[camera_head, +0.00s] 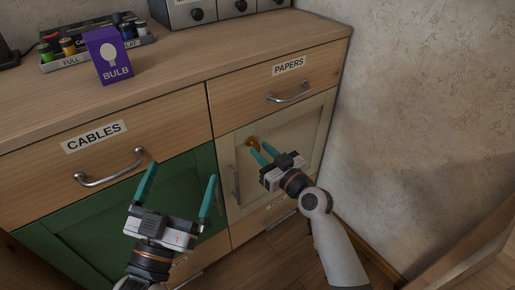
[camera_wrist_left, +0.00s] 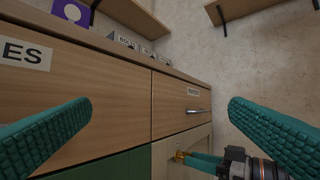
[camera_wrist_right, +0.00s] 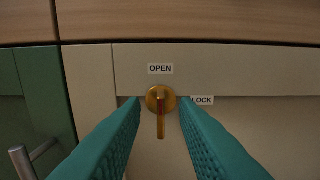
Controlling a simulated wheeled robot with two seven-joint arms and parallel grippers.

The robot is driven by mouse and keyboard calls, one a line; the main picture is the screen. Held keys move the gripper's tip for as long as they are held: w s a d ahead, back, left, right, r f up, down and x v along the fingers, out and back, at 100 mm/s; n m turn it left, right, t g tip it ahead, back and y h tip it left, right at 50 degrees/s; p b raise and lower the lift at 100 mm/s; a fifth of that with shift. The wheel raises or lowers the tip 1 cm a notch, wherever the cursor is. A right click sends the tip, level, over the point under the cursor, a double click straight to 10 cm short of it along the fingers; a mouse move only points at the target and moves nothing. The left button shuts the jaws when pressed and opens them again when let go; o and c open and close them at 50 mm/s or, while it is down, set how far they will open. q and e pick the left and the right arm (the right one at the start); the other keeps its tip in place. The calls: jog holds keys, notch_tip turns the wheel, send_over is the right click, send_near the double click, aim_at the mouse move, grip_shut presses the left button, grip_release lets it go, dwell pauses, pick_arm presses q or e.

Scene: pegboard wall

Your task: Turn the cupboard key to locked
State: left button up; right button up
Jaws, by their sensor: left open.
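The brass key (camera_head: 252,142) sits in the cream cupboard door (camera_head: 310,128) under the PAPERS drawer. In the right wrist view the key (camera_wrist_right: 160,101) has a round brass face, a dark red mark and a bar hanging straight down. An OPEN label (camera_wrist_right: 161,69) is above it and a LOCK label (camera_wrist_right: 203,101) is to its right. My right gripper (camera_head: 260,150) is at the key, its teal fingers apart on either side of it; contact is not clear. My left gripper (camera_head: 182,174) is open and empty before the green door.
The CABLES drawer handle (camera_head: 109,168) and PAPERS drawer handle (camera_head: 289,93) stick out. The cream door has a vertical handle (camera_head: 236,185) left of my right gripper. A purple BULB box (camera_head: 108,57) stands on the top. A bare wall (camera_head: 430,80) is at the right.

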aim_at(255, 146)
pick_arm(q)
jog(key=shift+s+r+t, duration=0.25)
jog(key=shift+r+t, duration=0.15)
jog(key=shift+r, duration=0.1)
jog(key=shift+s+r+t, duration=0.25)
jog(key=shift+r+t, duration=0.15)
jog(key=shift+r, duration=0.05)
pick_arm(e)
jog(key=shift+x, duration=1.45)
jog(key=shift+c, duration=0.4)
grip_shut()
